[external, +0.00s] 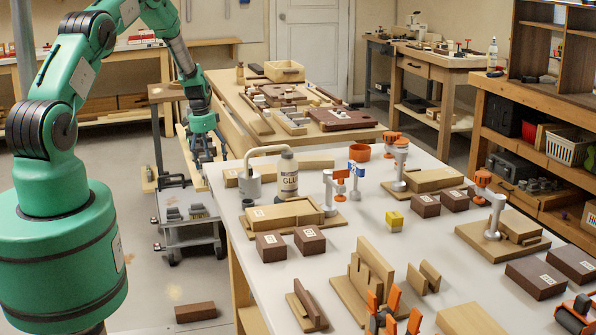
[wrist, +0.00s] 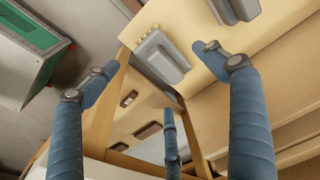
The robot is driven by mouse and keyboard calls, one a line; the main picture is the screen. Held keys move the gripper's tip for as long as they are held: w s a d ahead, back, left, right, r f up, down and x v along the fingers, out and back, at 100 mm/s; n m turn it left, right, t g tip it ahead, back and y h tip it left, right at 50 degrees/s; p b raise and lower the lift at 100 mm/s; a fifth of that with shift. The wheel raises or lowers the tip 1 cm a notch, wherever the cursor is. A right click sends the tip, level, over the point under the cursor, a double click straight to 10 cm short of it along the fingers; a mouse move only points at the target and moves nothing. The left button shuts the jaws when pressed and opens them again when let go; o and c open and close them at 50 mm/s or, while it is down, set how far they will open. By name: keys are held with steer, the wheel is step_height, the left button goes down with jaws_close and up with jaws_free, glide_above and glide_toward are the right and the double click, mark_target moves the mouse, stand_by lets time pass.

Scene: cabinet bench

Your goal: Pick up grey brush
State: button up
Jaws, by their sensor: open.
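My gripper (external: 207,152) hangs at the end of the green arm, beside the left end of the back wooden bench. In the wrist view its blue fingers (wrist: 158,62) are spread apart with nothing between them. A grey, block-like thing (wrist: 163,57) with small pale knobs along one end lies on a light wooden surface beyond the fingertips. It may be the grey brush, but I cannot tell for sure. A second grey thing (wrist: 236,8) is cut off by the top edge. I cannot make out a brush in the external view.
The back bench (external: 345,137) carries boards and wooden pieces. A grey cart (external: 187,222) stands below my gripper. The white table (external: 262,300) in front holds blocks, clamps and a glue bottle (external: 289,174). A green-framed thing (wrist: 30,37) is at upper left in the wrist view.

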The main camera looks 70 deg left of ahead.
steer(key=shift+f, duration=0.1)
steer(key=shift+w+f+b, duration=0.2)
steer(key=shift+f+b, duration=0.25)
steer(key=shift+f, duration=0.8)
steer(key=shift+w+f+b, duration=0.2)
steer(key=shift+f+b, duration=0.2)
steer(key=shift+f, duration=0.85)
steer(key=c, duration=1.3)
